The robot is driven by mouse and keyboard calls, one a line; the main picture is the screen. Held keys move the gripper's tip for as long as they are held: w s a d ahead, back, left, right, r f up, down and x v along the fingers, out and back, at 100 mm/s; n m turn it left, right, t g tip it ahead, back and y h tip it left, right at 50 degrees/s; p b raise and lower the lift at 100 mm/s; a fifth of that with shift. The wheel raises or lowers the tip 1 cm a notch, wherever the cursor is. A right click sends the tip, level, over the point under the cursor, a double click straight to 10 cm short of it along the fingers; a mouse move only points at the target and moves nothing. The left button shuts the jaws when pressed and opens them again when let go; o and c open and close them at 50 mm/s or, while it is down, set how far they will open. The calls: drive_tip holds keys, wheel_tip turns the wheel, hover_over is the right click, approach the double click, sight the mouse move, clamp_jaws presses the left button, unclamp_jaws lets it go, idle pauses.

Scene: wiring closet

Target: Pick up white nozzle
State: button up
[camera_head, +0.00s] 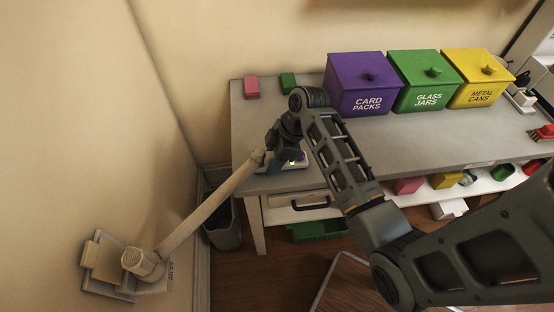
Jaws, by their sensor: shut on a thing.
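A beige-white tube runs from a fixture (143,262) at the lower left up to the table's left end. Its upper end, which I take as the white nozzle (257,158), meets my gripper (268,153). My dark gripper is at the front left of the tabletop and is shut on this end. The fingers and the exact grip are small and partly hidden by the wrist. A small bluish thing with a green light (291,163) shows just under and beside the wrist.
Purple (352,97), green (412,93) and yellow (470,91) lidded bins stand along the back of the grey table (420,140). Pink (251,87) and green (288,82) blocks lie at its back left. A grey waste bin (224,228) and a green crate (318,232) are below.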

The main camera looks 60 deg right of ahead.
sight(272, 153)
drive_tip(key=shift+c, duration=0.7)
drive_tip(key=shift+r, duration=0.45)
drive_tip(key=v, duration=0.3)
drive_tip(key=shift+w+r+b, duration=0.15)
drive_tip(key=shift+r+b, duration=0.15)
drive_tip(key=shift+r, duration=0.15)
drive_tip(key=s+d+r+p, duration=0.2)
drive_tip(key=s+d+r, duration=0.4)
drive_tip(key=s+d, duration=0.1)
drive_tip(key=shift+s+d+r, duration=0.2)
drive_tip(key=shift+s+d, duration=0.05)
drive_tip(key=shift+s, duration=0.1)
